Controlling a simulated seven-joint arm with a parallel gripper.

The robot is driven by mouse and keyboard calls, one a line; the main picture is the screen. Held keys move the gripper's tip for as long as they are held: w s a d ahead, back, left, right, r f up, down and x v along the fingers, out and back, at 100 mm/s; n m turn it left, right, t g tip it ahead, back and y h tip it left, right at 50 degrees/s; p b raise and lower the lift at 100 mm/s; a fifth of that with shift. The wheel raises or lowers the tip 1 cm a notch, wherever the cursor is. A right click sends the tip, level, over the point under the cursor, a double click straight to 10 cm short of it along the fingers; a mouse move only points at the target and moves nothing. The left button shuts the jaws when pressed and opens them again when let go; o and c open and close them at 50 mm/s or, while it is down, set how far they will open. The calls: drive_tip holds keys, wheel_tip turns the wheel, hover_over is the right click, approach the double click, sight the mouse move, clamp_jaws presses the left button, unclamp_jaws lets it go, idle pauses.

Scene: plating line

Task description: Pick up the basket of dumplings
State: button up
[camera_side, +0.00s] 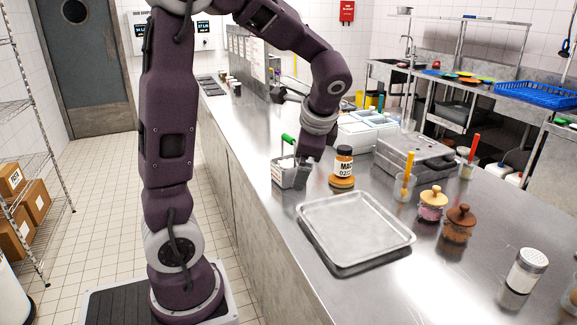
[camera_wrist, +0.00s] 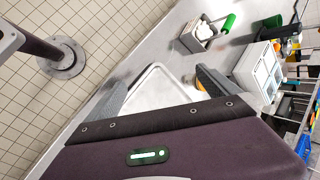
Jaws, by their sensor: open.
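The basket (camera_side: 280,176) is a small grey container with a green handle (camera_side: 287,139), standing on the steel counter near its left edge. In the wrist view the basket (camera_wrist: 187,41) is at the top, with pale contents inside and its green handle (camera_wrist: 229,23) pointing up and right. My gripper (camera_side: 300,174) appears close beside the basket in the side view, partly overlapping it. In the wrist view my gripper (camera_wrist: 163,85) has its two fingers wide apart with nothing between them, and the basket lies beyond the fingertips. The contents are too small to make out clearly.
An empty metal tray (camera_side: 355,230) lies in front of the basket. A labelled jar (camera_side: 343,163) stands just right of my gripper.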

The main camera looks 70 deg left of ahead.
sight(295, 161)
drive_tip(key=w+a+f+m+g+y, duration=0.1)
drive_tip(key=w+a+f+m+y, duration=0.1)
drive_tip(key=a, duration=0.5)
drive_tip(key=w+a+f+m+g+y, duration=0.1)
drive_tip(key=w+a+f+m+y, duration=0.1)
drive_tip(key=a+f, duration=0.4)
drive_tip(key=w+a+f+m+y, duration=0.2)
drive_tip(key=w+a+f+m, duration=0.2)
drive_tip(key=a, duration=0.4)
drive_tip(key=shift+w+f+m+g+y, duration=0.15)
drive_tip(key=shift+w+m+g+y, duration=0.2)
drive_tip(key=shift+m, duration=0.85)
drive_tip(key=x, duration=0.7)
drive_tip(key=shift+a+f, duration=0.25)
drive_tip(key=shift+f, duration=0.1)
drive_tip(key=shift+c, duration=0.4)
